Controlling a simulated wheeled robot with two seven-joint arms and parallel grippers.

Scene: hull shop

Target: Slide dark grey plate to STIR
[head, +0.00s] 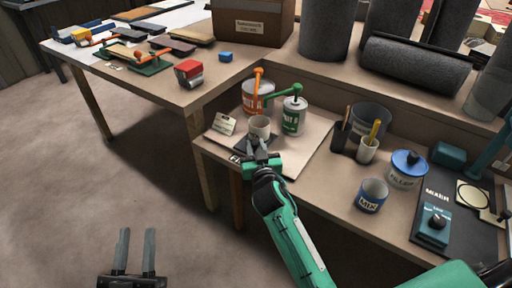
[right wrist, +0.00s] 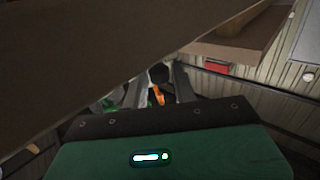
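The dark grey plate (head: 241,144) lies near the front left of a light board (head: 306,142) on the right-hand bench. A pale cup (head: 259,125) stands on or just behind it. My right gripper (head: 263,146) is at the front edge of the board, its fingers close to the plate and partly covering it. I cannot tell whether they touch it. In the right wrist view the right gripper's fingers (right wrist: 160,85) stand apart, with an orange thing showing beyond. My left gripper (head: 135,252) is open and empty, low over the floor. I cannot read a STIR label.
Behind the plate stand an orange-handled can (head: 257,95) and a green-pumped can (head: 293,115). To the right are a black cup (head: 340,137), a MIX tin (head: 371,194), a FILLER tin (head: 407,169) and a dark mixer base (head: 462,225). Floor at left is clear.

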